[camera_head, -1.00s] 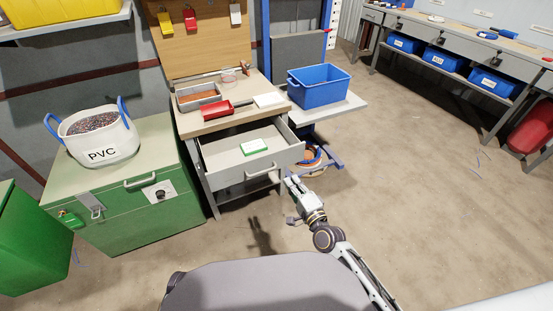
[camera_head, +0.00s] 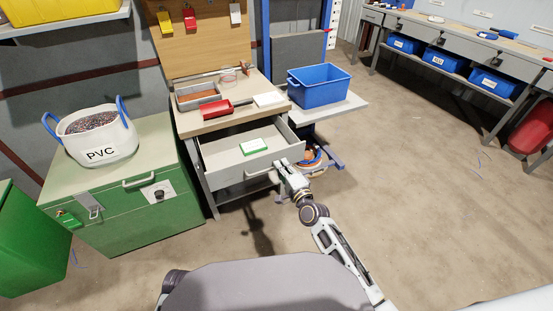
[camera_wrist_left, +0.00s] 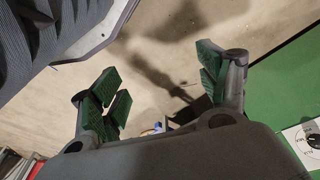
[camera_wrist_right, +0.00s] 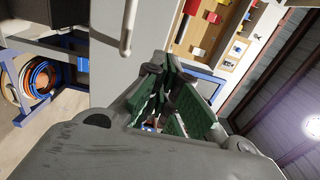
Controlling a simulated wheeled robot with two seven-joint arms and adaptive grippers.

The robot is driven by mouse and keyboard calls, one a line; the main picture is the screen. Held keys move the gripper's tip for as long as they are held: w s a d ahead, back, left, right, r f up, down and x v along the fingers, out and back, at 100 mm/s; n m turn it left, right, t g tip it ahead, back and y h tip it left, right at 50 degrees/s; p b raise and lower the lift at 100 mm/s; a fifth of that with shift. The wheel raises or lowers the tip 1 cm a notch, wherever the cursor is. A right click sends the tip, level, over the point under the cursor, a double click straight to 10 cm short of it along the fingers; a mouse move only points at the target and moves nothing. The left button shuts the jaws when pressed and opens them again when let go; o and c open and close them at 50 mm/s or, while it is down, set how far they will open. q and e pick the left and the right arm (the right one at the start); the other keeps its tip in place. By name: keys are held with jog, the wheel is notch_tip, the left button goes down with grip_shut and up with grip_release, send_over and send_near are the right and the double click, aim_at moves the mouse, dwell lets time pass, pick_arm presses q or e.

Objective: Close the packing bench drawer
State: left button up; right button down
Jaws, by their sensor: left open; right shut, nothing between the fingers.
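The packing bench drawer (camera_head: 225,179) stands pulled out below the bench top, with a green-and-white box (camera_head: 254,146) inside. Its front has a bar handle (camera_head: 257,173), which also shows in the right wrist view (camera_wrist_right: 128,28). My right gripper (camera_head: 283,166) is shut and empty at the right part of the drawer front, just right of the handle; I cannot tell if it touches. Its fingers show in the right wrist view (camera_wrist_right: 172,88), with the grey drawer front beyond. My left gripper (camera_wrist_left: 165,85) is open and empty over the floor, outside the head view.
A blue bin (camera_head: 320,88) sits on a side shelf. A green chest (camera_head: 120,215) with a PVC tub (camera_head: 98,152) stands left. Cable coils (camera_wrist_right: 40,78) lie beside the drawer.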

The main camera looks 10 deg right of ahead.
aim_at(273, 153)
jog(key=shift+b+x, duration=0.4)
jog(key=shift+x, duration=1.65)
pick_arm(q)
jog(key=shift+s+d+r, duration=0.1)
jog(key=shift+d+r, duration=0.1)
jog(key=shift+r, duration=0.35)
pick_arm(e)
jog(key=shift+w, duration=0.3)
jog(key=shift+a, duration=0.1)
pick_arm(q)
jog(key=shift+w+r, duration=0.1)
jog(key=shift+w, duration=0.2)
pick_arm(e)
jog(key=shift+w, duration=0.1)
